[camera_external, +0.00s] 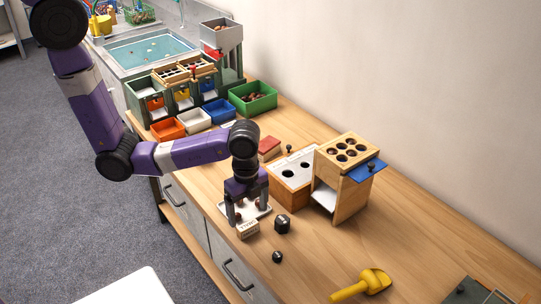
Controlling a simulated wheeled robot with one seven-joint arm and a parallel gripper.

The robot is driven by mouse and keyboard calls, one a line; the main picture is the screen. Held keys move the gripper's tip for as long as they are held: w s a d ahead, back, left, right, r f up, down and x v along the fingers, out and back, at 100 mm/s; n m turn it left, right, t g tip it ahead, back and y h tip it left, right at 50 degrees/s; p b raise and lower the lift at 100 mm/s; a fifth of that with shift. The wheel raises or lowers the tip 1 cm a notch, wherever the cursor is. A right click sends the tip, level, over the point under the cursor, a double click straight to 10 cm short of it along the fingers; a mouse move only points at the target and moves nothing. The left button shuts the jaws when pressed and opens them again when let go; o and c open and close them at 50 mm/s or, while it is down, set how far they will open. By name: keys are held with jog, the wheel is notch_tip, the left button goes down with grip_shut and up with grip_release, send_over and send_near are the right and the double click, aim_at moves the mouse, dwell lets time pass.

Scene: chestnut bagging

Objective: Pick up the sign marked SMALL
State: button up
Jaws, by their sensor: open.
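A small cream block sign (249,230) with dark lettering stands near the front edge of the wooden counter; the lettering is too small to read for certain. My gripper (248,216) points down with its two fingers apart. It is just behind the sign in this view, over a white tray (222,207). The fingers do not visibly hold anything. Whether they touch the sign or the tray cannot be told.
A dark knob-like piece (283,224) stands right of the sign, with a smaller one (277,257) in front. A wooden box with holes (346,170) stands behind right. A yellow scoop (364,285) lies front right. Coloured bins (195,121) are behind.

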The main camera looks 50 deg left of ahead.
aim_at(248, 225)
jog(key=f, duration=0.6)
jog(key=shift+s+a+f+p, duration=0.1)
jog(key=shift+a+f+p, duration=0.1)
jog(key=shift+f+p, duration=0.2)
jog(key=shift+r, duration=0.1)
jog(key=shift+c, duration=0.4)
jog(key=c, duration=1.3)
